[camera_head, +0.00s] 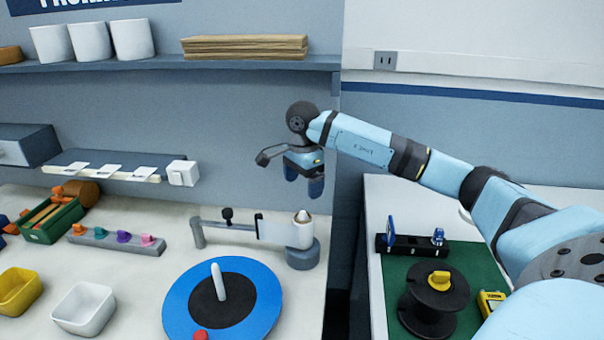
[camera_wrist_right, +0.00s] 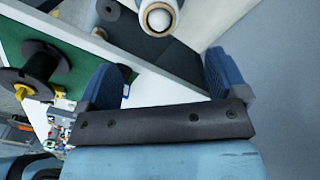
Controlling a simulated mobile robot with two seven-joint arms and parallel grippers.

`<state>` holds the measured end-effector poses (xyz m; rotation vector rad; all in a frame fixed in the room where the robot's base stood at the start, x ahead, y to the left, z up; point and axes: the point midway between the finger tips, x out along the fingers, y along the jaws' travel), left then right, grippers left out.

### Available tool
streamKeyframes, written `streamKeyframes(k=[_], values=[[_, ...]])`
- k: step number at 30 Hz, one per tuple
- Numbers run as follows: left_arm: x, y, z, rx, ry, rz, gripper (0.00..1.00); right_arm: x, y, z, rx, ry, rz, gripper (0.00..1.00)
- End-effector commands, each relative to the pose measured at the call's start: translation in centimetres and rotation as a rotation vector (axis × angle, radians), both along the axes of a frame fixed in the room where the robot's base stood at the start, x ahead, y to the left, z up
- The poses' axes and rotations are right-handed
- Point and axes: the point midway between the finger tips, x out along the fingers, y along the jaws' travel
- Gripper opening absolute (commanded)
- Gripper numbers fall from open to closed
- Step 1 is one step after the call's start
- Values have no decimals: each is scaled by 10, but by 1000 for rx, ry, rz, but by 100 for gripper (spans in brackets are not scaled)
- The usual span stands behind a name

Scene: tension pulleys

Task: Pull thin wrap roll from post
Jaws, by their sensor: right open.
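The thin wrap roll (camera_head: 297,234) is a white upright cylinder on a post with a round grey base (camera_head: 303,257), at the right end of the workbench. A pale top cap shows above it. A pale strip (camera_head: 273,231) runs left from the roll to a dark upright. My right gripper (camera_head: 303,184) hangs above the roll, fingers down, open and empty. In the right wrist view the roll (camera_wrist_right: 160,18) shows end-on at the top, beyond and between the open fingers (camera_wrist_right: 162,66), apart from them. My left gripper is not in view.
A blue disc (camera_head: 262,291) with a white peg lies in front of the post. A black spool (camera_head: 435,298) stands on a green mat (camera_head: 467,265) on the right table. A shelf (camera_head: 256,63) spans the wall above. A dark gap separates the tables.

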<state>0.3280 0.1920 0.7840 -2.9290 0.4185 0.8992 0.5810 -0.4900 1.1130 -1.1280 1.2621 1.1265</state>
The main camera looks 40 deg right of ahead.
Motion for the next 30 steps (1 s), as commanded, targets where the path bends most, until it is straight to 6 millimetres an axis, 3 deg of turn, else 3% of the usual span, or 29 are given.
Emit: streamKeyframes(k=[12,18,30], values=[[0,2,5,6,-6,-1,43,-1,1,-81,2,2,0,92],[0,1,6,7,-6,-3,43,-1,1,-109,2,2,0,92],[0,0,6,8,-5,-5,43,0,1,-122,2,-1,0,92]])
